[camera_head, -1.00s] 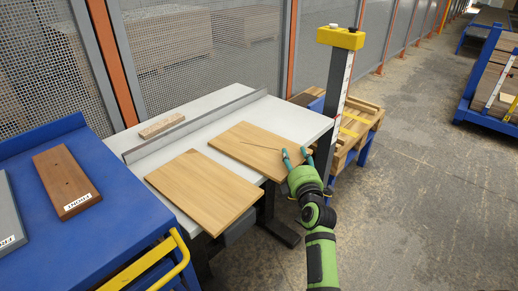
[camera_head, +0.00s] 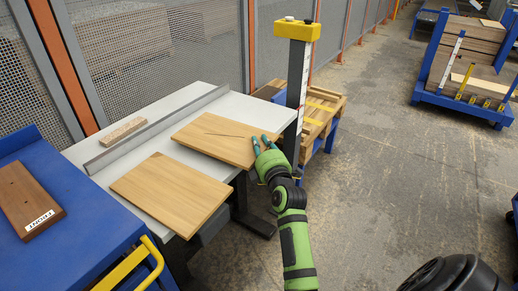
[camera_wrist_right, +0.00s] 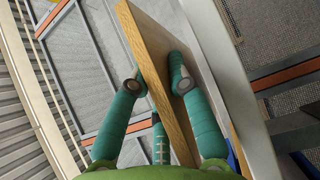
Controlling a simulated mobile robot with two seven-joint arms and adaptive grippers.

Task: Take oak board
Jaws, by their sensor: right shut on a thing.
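Two light-brown boards show at the white-topped table (camera_head: 208,96) in the head view. My right gripper (camera_head: 265,143) is shut on the right end of the farther board (camera_head: 215,135), which has a dark crack-like line. This board looks slightly raised above the tabletop. In the right wrist view, the two green fingers (camera_wrist_right: 158,85) press on opposite faces of the board (camera_wrist_right: 155,45). The nearer board (camera_head: 170,193) lies flat on the table, apart from the held one. My left gripper is not in view.
A metal fence rail (camera_head: 155,128) and a small wood strip (camera_head: 123,131) are on the table. A post with a yellow top (camera_head: 297,30) stands at its right end. A blue bench (camera_head: 75,225) with a dark labelled board (camera_head: 28,198) is left. Open floor (camera_head: 400,170) lies right.

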